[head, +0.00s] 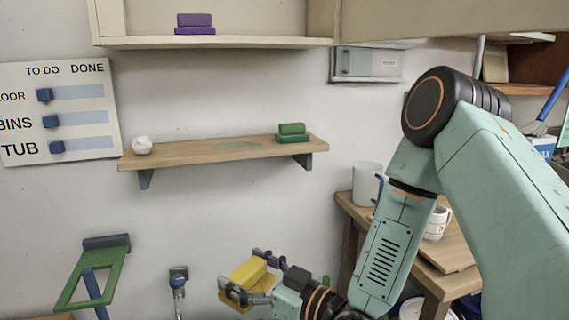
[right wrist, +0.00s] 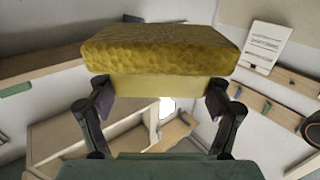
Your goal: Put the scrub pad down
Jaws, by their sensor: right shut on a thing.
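The yellow scrub pad (head: 246,276) is held by my right gripper (head: 262,279) low in the head view, in front of the wall and below the wooden shelf. In the right wrist view the pad (right wrist: 160,52) spans the top middle, with a rough darker face and a paler lower block. The right gripper's fingers (right wrist: 160,108) are shut on the paler block from both sides. The pad touches nothing else that I can see. My left gripper is not in view.
The wooden shelf (head: 190,156) carries a white lump (head: 142,145) and a green block pair (head: 291,133), with bare room between them. A purple block pair (head: 195,23) sits on the upper shelf (head: 220,42). A wooden table (head: 455,280) with mugs stands at right.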

